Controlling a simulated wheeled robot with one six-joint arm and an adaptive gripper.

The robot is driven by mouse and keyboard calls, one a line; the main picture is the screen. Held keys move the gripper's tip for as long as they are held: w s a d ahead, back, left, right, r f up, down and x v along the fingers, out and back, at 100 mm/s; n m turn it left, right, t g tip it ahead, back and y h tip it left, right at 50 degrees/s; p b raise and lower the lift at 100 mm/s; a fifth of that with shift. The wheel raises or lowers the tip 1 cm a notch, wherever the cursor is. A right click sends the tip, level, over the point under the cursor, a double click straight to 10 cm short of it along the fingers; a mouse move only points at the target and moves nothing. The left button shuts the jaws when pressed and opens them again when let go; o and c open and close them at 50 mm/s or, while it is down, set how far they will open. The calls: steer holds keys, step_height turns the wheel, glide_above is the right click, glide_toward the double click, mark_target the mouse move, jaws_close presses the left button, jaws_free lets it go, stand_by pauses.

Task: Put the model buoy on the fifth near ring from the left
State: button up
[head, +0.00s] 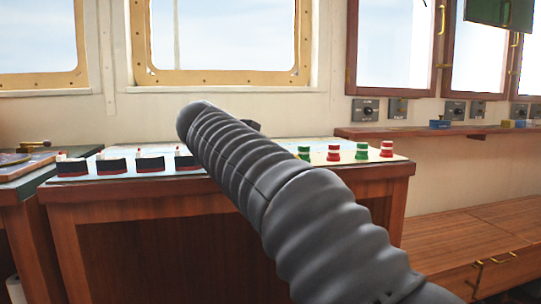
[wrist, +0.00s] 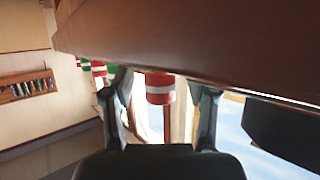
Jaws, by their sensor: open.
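Several striped model buoys stand on the table in the head view: a green and white one (head: 304,153), a red and white one (head: 333,153), another green one (head: 361,151) and another red one (head: 386,149). In the wrist view, which looks upside down, my gripper (wrist: 163,86) is open, with a finger on either side of a red and white buoy (wrist: 160,90). Any contact cannot be told. A green buoy (wrist: 84,63) and a red buoy (wrist: 99,68) show beyond the left finger. My arm hides the table's middle in the head view. I can make out no rings.
The wooden table (head: 130,197) carries several dark-hulled model ships (head: 112,164) at its left. Another desk (head: 25,175) adjoins at the left. A wall shelf (head: 430,131) and low wooden cabinets (head: 480,243) are at the right. Windows line the wall behind.

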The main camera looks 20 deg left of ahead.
steer(key=v, duration=1.4)
steer(key=shift+a+p, duration=0.35)
steer(key=shift+p, duration=0.1)
steer(key=shift+w, duration=0.15)
steer(key=d+f+n+g, duration=0.2)
steer(key=d+f, duration=0.4)
steer(key=d, duration=0.7)
steer(key=d+f+n+g, duration=0.15)
steer(key=d+f, duration=0.45)
steer(key=d, duration=0.6)
steer(key=s+d+f+g+y, duration=0.2)
steer(key=s+d+f, duration=0.65)
steer(key=f, duration=0.25)
steer(key=s+d+f+g+y, duration=0.2)
steer(key=s+d+f, duration=0.5)
steer(key=s+f, duration=0.35)
steer(key=r+p, duration=0.2)
steer(key=p, duration=0.1)
steer(key=r+p, duration=0.1)
steer(key=shift+w+d, duration=0.2)
steer(key=shift+w, duration=0.1)
